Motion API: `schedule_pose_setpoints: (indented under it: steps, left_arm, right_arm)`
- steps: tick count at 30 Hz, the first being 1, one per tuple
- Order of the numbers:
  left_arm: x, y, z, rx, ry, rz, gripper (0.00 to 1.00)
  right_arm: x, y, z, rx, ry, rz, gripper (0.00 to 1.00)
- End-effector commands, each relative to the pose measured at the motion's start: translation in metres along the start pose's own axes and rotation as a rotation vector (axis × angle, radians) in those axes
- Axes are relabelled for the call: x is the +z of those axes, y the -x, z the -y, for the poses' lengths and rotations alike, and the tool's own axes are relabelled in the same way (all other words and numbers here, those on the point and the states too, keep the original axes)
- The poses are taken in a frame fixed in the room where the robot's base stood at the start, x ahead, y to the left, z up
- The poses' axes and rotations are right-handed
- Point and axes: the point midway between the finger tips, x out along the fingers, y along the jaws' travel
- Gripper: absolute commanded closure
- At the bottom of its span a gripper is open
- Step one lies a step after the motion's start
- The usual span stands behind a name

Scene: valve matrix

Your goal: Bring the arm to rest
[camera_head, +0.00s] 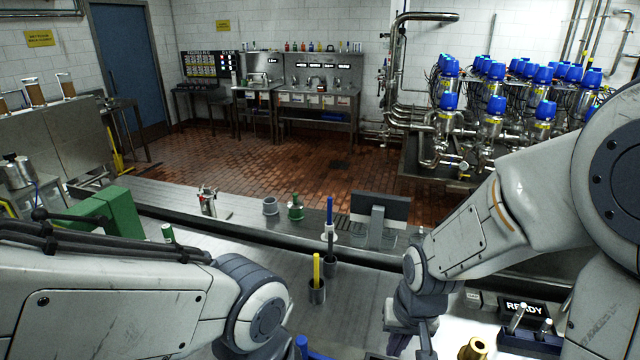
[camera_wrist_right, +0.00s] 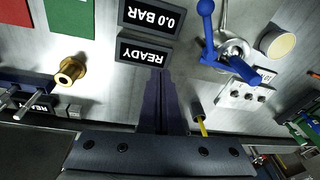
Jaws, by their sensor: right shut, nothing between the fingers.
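My right arm (camera_head: 475,235) comes in from the right in the head view and bends down over the bench. My right gripper (camera_head: 412,345) points down near the front of the bench, partly cut off by the lower edge. In the right wrist view the two dark fingers (camera_wrist_right: 160,85) lie together with nothing between them. They overlap the lower edge of the READY sign (camera_wrist_right: 143,54) in that picture; contact cannot be told. My left arm (camera_head: 110,295) lies across the lower left of the head view. Its gripper is outside the frame.
Near the right gripper are a blue-handled valve (camera_wrist_right: 225,55), a brass fitting (camera_wrist_right: 70,70) and a 0.0 BAR sign (camera_wrist_right: 152,16). A yellow rod (camera_head: 316,268) and a blue rod (camera_head: 330,215) stand in dark cups.

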Motion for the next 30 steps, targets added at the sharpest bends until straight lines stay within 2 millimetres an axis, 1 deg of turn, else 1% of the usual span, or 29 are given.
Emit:
schedule_pose_setpoints:
  steps: [1, 3, 9, 14, 20, 23, 26, 29, 30]
  left_arm:
    - [0.000, 0.000, 0.000, 0.000, 0.000, 0.000, 1.00]
    - [0.000, 0.000, 0.000, 0.000, 0.000, 0.000, 1.00]
    - [0.000, 0.000, 0.000, 0.000, 0.000, 0.000, 1.00]
    - [0.000, -0.007, 0.001, 0.000, 0.000, 0.000, 1.00]
    - [0.001, -0.017, 0.001, 0.000, 0.000, 0.000, 1.00]
    - [0.001, -0.023, 0.002, 0.000, 0.000, 0.000, 1.00]
    - [0.002, -0.030, 0.002, 0.000, 0.000, 0.000, 1.00]
    - [0.002, -0.038, 0.003, 0.000, 0.000, 0.000, 1.00]
    - [0.002, -0.041, 0.003, 0.000, 0.000, 0.000, 1.00]
  right_arm:
    - [-0.001, 0.004, -0.011, 0.007, 0.019, -0.021, 1.00]
    - [-0.002, 0.007, -0.023, 0.018, 0.052, -0.042, 1.00]
    - [-0.002, 0.016, -0.051, 0.052, 0.135, -0.095, 1.00]
    - [0.009, 0.014, -0.029, 0.033, 0.206, -0.073, 1.00]
    - [0.029, 0.016, -0.001, 0.009, 0.303, -0.040, 1.00]
    - [0.044, 0.017, 0.015, -0.005, 0.369, -0.017, 1.00]
    - [0.063, 0.019, 0.032, -0.022, 0.447, 0.010, 1.00]
    - [0.087, 0.021, 0.049, -0.039, 0.539, 0.043, 1.00]
    - [0.098, 0.022, 0.054, -0.046, 0.578, 0.057, 1.00]
